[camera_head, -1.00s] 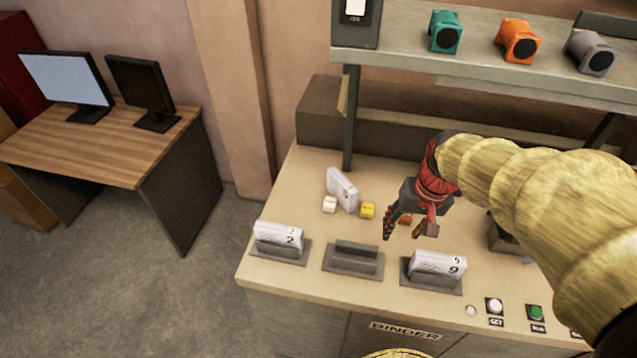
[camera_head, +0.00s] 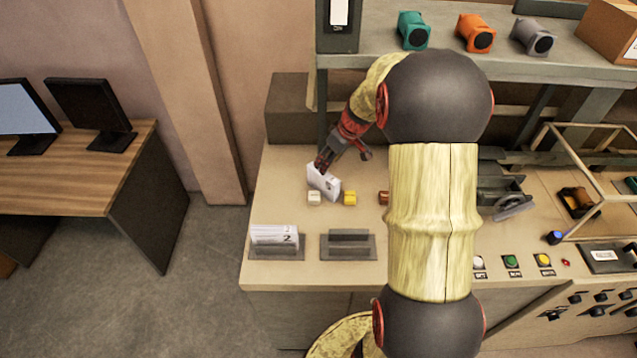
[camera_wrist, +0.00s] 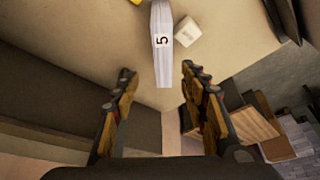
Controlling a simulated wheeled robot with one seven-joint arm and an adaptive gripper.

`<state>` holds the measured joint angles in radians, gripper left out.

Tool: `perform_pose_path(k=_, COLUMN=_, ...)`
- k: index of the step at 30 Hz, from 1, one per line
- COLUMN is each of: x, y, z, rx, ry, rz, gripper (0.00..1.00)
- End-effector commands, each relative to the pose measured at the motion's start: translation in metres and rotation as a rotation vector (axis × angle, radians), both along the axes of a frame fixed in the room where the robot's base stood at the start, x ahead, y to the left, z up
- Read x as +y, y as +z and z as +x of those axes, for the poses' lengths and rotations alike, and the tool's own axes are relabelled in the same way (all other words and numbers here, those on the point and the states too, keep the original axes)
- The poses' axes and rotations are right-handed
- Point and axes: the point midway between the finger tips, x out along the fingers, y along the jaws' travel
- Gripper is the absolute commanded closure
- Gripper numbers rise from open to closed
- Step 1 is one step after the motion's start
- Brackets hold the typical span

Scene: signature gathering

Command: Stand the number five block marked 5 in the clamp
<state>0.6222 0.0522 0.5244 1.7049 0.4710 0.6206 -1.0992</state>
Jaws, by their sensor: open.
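The number five block (camera_head: 323,182) is a white slab standing on the bench, near its back left. In the wrist view the block (camera_wrist: 162,45) shows a black 5 on its narrow face. My gripper (camera_head: 340,163) is at the block in the head view; in the wrist view my gripper (camera_wrist: 160,82) is open, with the near end of the block between the fingertips. Contact cannot be told. The middle clamp (camera_head: 348,245) is a grey holder and looks empty. The left clamp (camera_head: 277,254) holds a white block marked 2 (camera_head: 274,236). My arm hides the right clamp.
A small cream cube (camera_head: 314,198) and a yellow cube (camera_head: 349,198) lie close beside the block. A brown cube (camera_head: 384,198) sits farther right. A shelf (camera_head: 380,60) overhangs the bench's back.

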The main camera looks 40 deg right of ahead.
Motion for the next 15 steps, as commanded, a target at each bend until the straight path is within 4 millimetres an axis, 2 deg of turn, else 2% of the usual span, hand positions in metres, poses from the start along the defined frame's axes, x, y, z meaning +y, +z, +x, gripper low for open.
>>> perform_pose_path(k=15, x=0.006, y=-0.039, z=0.014, rx=0.003, ry=0.015, rz=-0.003, gripper=0.56)
